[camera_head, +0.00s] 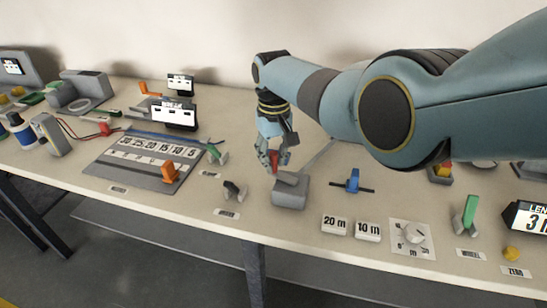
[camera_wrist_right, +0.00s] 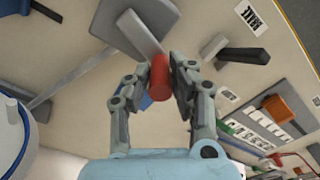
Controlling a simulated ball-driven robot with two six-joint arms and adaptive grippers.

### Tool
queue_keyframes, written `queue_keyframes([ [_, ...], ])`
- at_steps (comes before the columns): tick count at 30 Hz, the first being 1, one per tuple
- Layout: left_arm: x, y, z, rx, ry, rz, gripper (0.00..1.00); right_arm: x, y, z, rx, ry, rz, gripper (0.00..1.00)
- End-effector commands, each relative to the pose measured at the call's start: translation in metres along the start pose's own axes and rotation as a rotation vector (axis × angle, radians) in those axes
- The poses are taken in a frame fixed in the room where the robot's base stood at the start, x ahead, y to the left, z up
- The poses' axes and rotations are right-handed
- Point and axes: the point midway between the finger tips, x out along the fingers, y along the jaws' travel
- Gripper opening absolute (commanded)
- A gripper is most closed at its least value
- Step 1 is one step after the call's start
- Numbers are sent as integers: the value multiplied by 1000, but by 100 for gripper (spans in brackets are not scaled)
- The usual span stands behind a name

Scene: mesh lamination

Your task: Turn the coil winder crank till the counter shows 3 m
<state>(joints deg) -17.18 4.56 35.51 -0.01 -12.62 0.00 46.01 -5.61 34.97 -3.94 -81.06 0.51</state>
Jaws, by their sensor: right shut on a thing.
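The coil winder is a grey block (camera_head: 290,192) near the front of the table, with a grey crank arm and a red handle (camera_head: 274,160). My right gripper (camera_head: 273,152) is shut on the red handle, above the block. In the right wrist view the handle (camera_wrist_right: 160,78) sits between the two fingers, with the pale crank arm (camera_wrist_right: 140,33) beyond it. My left gripper is out of view.
A blue clamp-like part (camera_head: 352,181), "20 m" (camera_head: 334,225) and "10 m" (camera_head: 368,231) blocks, a white dial (camera_head: 412,236) and a green lever (camera_head: 469,212) stand to the right. A dark lever (camera_head: 235,190) and a numbered board (camera_head: 110,177) lie left.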

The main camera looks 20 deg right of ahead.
Motion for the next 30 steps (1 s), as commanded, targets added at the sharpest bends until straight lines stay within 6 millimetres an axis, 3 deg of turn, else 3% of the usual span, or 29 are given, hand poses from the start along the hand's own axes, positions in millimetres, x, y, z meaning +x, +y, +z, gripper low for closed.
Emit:
queue_keyframes([
  [1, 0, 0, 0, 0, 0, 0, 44, 0, 1, 0, 0, 2, 1, 25],
  [6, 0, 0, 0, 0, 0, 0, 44, 0, 0, 0, -1, 1, 1, 44],
  [17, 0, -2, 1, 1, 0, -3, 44, -8, 0, -1, -1, 4, 0, 44],
  [22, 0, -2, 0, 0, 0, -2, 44, -35, 0, -1, -1, 6, -1, 44],
  [30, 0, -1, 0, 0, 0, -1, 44, -95, 0, -1, -1, 4, 0, 44],
])
